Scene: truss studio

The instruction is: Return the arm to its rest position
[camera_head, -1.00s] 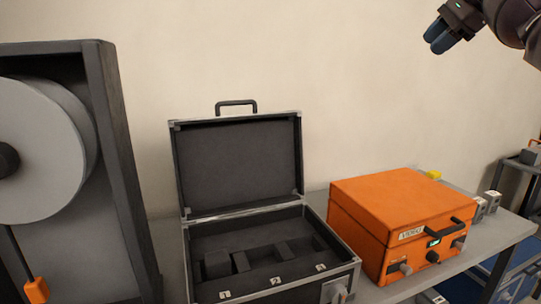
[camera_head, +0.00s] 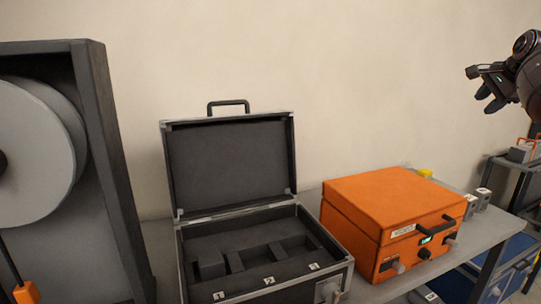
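My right gripper (camera_head: 487,98) is in the air at the upper right of the head view, high above the table and clear of everything. The rest of my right arm leaves the picture at the right edge. My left gripper is not in the picture.
An open black case (camera_head: 178,245) with foam slots and tags 1, 2 and 3 stands on the grey table (camera_head: 490,234). An orange box (camera_head: 385,203) stands right of it. A large grey reel (camera_head: 35,150) in a dark frame fills the left. Shelving (camera_head: 525,165) is at right.

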